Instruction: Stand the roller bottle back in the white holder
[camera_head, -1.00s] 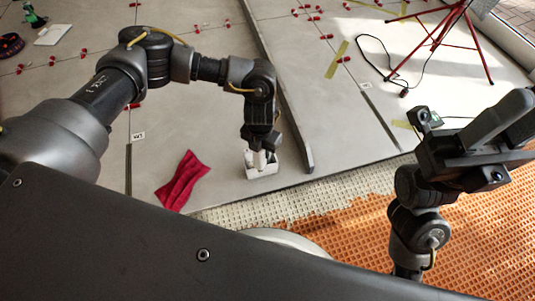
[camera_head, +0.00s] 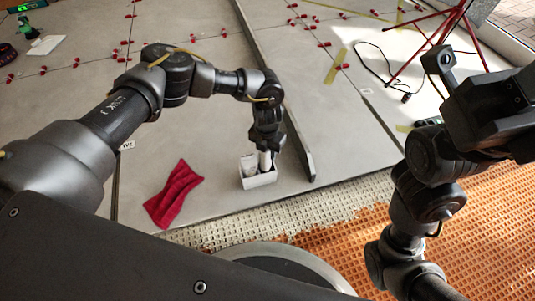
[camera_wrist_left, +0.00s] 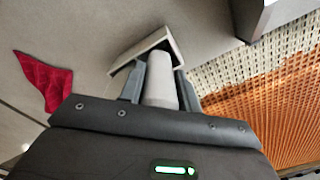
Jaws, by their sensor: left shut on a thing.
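The white holder (camera_head: 260,181) is a small open box on the grey tile floor, just left of a long upright grey bar. My left gripper (camera_head: 266,151) points down over it, shut on the pale roller bottle (camera_head: 265,161). The bottle is about upright, with its lower end at the right part of the holder's opening; how deep it sits is hidden. In the left wrist view the bottle (camera_wrist_left: 160,80) lies between both fingers, against the holder (camera_wrist_left: 146,47). My right gripper (camera_head: 500,110) is at the right edge, its fingertips not clear.
A white item (camera_head: 248,164) shows in the holder's left part. A red cloth (camera_head: 175,193) lies to the left. The grey bar (camera_head: 300,150) stands close on the right. Orange matting (camera_head: 470,230) covers the near right floor. A red tripod (camera_head: 440,40) with a cable stands at the back right.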

